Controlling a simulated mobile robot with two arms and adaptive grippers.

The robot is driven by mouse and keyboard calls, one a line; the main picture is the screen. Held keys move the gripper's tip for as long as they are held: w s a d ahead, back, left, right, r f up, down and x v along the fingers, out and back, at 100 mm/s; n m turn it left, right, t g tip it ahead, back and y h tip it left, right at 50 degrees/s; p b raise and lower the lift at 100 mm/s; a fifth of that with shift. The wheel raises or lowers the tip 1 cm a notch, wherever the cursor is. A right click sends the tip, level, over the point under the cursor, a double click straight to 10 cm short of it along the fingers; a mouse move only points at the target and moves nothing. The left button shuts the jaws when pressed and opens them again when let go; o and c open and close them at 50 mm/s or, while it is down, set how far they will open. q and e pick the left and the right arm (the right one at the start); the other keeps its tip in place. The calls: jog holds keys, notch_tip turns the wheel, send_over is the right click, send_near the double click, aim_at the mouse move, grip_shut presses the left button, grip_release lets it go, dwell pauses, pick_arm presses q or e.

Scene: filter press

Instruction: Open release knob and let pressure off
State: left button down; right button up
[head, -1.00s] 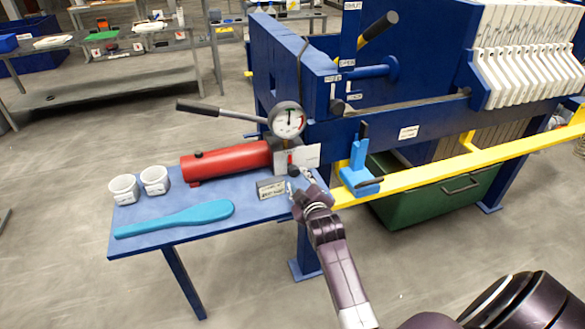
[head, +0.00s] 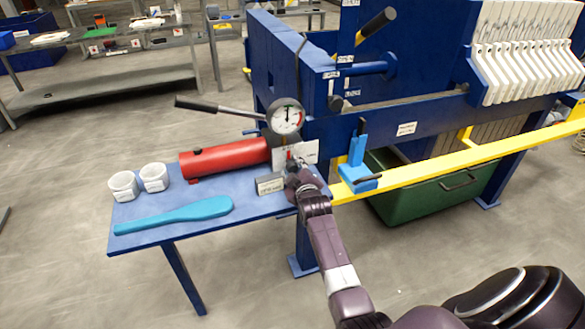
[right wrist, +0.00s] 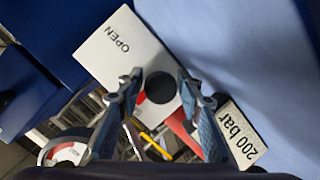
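The release knob (right wrist: 160,88) is a small black round knob in front of a white plate (right wrist: 112,44) marked "OPEN". In the right wrist view it sits between the two fingers of my right gripper (right wrist: 160,78). The fingers are open, with a narrow gap on either side of the knob. In the head view my right gripper (head: 298,172) is at the white plate and hides the knob. The pressure gauge (head: 286,117) stands above the red pump cylinder (head: 225,159); its needle points roughly upward. My left gripper is not in view.
A "200 bar" label block (right wrist: 238,135) is close beside one finger. The blue table (head: 150,235) also holds two white cups (head: 123,187) and a light-blue paddle (head: 175,216). The pump lever (head: 215,108) sticks out left. A blue clamp (head: 357,165) stands at the right.

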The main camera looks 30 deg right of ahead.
jog(key=c, duration=0.9)
